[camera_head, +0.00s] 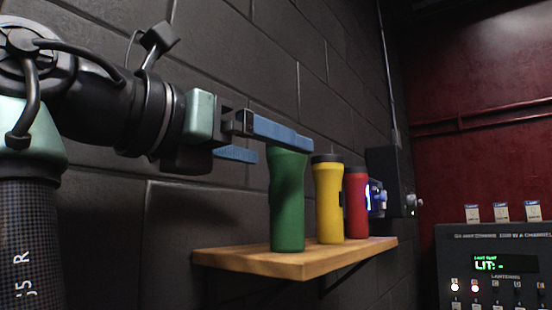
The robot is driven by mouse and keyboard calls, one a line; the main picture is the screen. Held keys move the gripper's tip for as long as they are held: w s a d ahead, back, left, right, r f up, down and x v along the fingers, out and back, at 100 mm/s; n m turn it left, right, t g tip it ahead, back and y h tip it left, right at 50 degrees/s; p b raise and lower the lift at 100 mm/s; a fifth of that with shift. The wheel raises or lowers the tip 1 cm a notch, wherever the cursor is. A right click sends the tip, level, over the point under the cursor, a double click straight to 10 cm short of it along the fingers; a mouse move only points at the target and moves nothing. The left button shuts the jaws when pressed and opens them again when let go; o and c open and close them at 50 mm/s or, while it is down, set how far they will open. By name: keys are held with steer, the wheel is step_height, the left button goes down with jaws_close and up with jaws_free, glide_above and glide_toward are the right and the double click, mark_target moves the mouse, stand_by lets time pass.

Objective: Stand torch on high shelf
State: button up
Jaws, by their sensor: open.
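Three torches stand upright in a row on a wooden wall shelf (260,259). The green torch (287,205) is nearest, the yellow torch (328,205) is behind it, and the red torch (356,205) is farthest along. My gripper (270,143) comes in from the left with its blue fingers open. The near finger reaches across the top of the green torch in the picture, and the other finger ends to its left. I cannot tell whether either finger touches the green torch.
A dark wall box (390,178) with a lit blue-white device (376,198) is beyond the shelf. A control panel (490,250) at the lower right has a display reading "LIT: -", small lights and several labelled cards. The dark block wall runs close behind my arm.

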steer(key=b+v, duration=0.3)
steer(key=v, duration=0.7)
steer(key=shift+s+a, duration=0.2)
